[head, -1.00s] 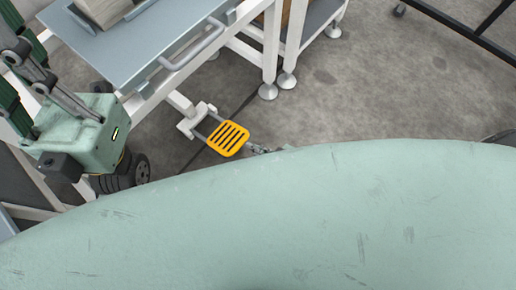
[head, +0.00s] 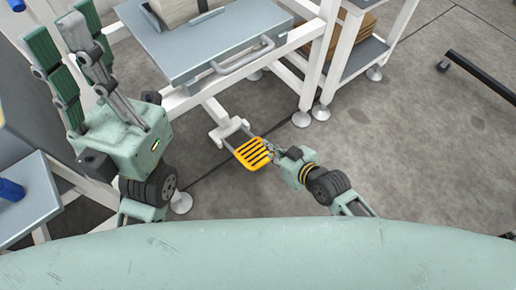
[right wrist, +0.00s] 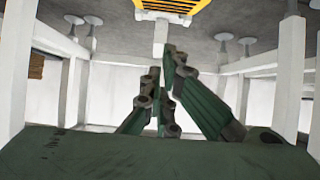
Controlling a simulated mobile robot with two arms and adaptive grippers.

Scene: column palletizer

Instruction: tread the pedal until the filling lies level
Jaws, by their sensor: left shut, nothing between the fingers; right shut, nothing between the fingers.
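The yellow slatted pedal (head: 252,154) sits low on a grey fork arm below the metal table. My right gripper (head: 274,151) is shut and empty, its tips at the pedal's right edge. In the right wrist view, the shut fingers (right wrist: 172,60) point towards the pedal (right wrist: 175,8), cut off at the top edge. I cannot tell whether they touch it. My left gripper (head: 66,38) is shut and empty, raised at the left, away from the pedal. A pale block-like object (head: 182,10) on the table is cut off by the top edge. No filling shows.
The grey-blue table (head: 215,42) has a front handle (head: 243,58) and white legs (head: 322,60). A shelf (head: 372,45) with brown boards stands to its right. A blue-grey surface (head: 25,200) is at the left.

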